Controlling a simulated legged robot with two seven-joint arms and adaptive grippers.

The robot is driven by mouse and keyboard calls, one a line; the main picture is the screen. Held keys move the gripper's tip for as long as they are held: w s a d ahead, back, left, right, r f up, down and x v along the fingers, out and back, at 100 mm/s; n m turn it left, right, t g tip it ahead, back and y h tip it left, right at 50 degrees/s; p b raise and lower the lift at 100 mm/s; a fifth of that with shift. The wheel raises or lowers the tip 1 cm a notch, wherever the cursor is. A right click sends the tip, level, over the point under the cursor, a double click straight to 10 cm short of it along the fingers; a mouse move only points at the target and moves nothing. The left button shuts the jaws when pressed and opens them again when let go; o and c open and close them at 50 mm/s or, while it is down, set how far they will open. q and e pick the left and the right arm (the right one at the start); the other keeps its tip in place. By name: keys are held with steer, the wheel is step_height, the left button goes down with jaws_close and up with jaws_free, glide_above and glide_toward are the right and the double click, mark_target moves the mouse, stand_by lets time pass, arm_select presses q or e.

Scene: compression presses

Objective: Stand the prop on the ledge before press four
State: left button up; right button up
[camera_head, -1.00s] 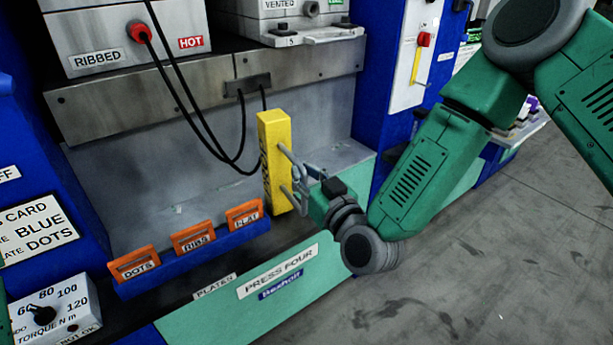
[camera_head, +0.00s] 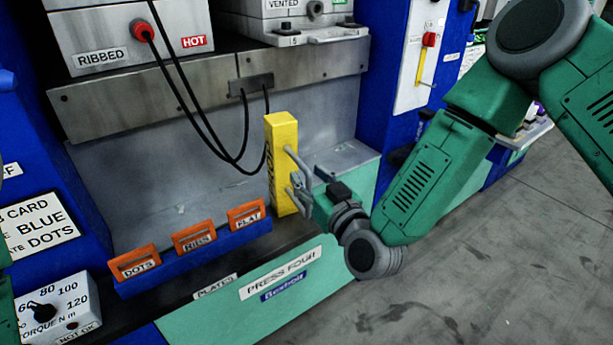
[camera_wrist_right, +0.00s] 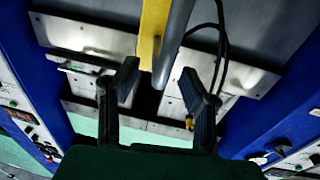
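The yellow prop (camera_head: 283,165) is a tall block with dark lettering on its left face and a grey handle on its right side. It stands about upright at the dark ledge (camera_head: 292,232) above the PRESS FOUR panel (camera_head: 282,272), and its foot appears to rest there. My right gripper (camera_head: 298,186) is at the handle side of the prop. In the right wrist view the two fingers (camera_wrist_right: 159,75) are spread, with the grey handle bar (camera_wrist_right: 172,40) between them and gaps showing on both sides. My left gripper is not in view.
A blue rack with orange DOTS (camera_head: 135,262), RIBS (camera_head: 194,236) and FLAT (camera_head: 246,214) plates sits left of the prop. Black cables (camera_head: 215,140) hang behind it. A blue post (camera_head: 383,75) rises to the right. Open floor (camera_head: 480,250) lies in front.

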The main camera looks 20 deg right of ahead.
steer(key=shift+d, duration=0.2)
steer(key=shift+f, duration=0.15)
steer(key=shift+s, duration=0.6)
steer(key=d+v, duration=0.1)
steer(key=v, duration=1)
steer(key=s+f+g, duration=0.4)
steer(key=f, duration=0.4)
steer(key=s+f+g, duration=0.3)
steer(key=f+g, duration=0.1)
steer(key=f, duration=0.4)
steer(key=s+d+f+g+h, duration=0.1)
steer(key=s+d+f+g, duration=0.2)
steer(key=s, duration=0.2)
steer(key=s+d+f+m+g+h, duration=0.1)
steer(key=s+d+f+g, duration=0.2)
steer(key=s, duration=0.3)
steer(key=s+d+f+m+g+h, duration=0.1)
steer(key=s+d+f+g+h, duration=0.1)
steer(key=s, duration=0.4)
step_height(320, 180, down, 3)
steer(key=shift+d+r+g, duration=0.2)
steer(key=shift+d+g, duration=0.5)
steer(key=shift+d, duration=0.05)
steer(key=shift+w, duration=0.15)
